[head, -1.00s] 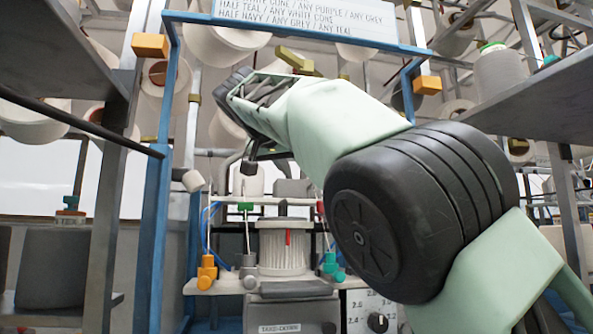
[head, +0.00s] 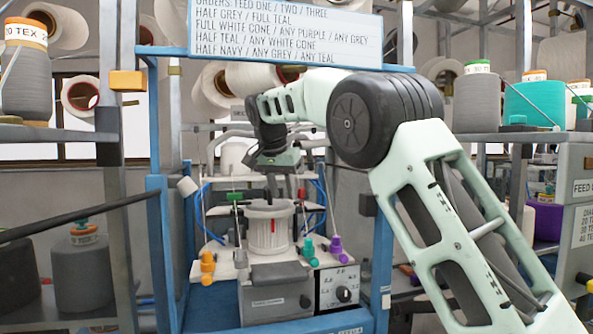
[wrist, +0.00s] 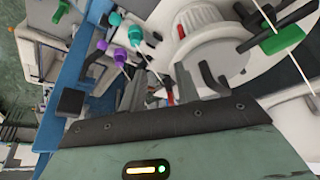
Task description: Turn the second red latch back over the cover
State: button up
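The knitting machine's white ribbed cylinder (head: 268,236) stands in the blue frame, and its round top also shows in the wrist view (wrist: 212,45). A small red latch (head: 273,226) is upright against its front. The wrist view shows a red piece (wrist: 181,31) on the cylinder's edge and another red piece (wrist: 170,98) low between my fingers, partly hidden; I cannot tell which is the second latch. My gripper (head: 285,190) points down over the cylinder's top. In the wrist view its fingers (wrist: 170,82) are apart with no object clearly held. Contact cannot be told.
Orange (head: 207,266), teal (head: 308,250) and purple (head: 336,249) fittings stand around the cylinder on the white plate. Thin upright rods and yarns rise close by. Blue posts flank the machine. A dial box (head: 339,288) is at the front right. Shelves with cones are on both sides.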

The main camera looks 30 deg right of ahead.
aim_at(301, 188)
jog(key=w+d+p, duration=0.2)
jog(key=d, duration=0.1)
jog(key=w+d+p, duration=0.2)
jog(key=d+p, duration=0.1)
jog(key=w+d+p, duration=0.3)
jog(key=d, duration=0.1)
jog(key=shift+r, duration=0.1)
jog(key=shift+w+f+p, duration=0.15)
jog(key=shift+f+p, duration=0.2)
jog(key=shift+f, duration=0.35)
grip_shut()
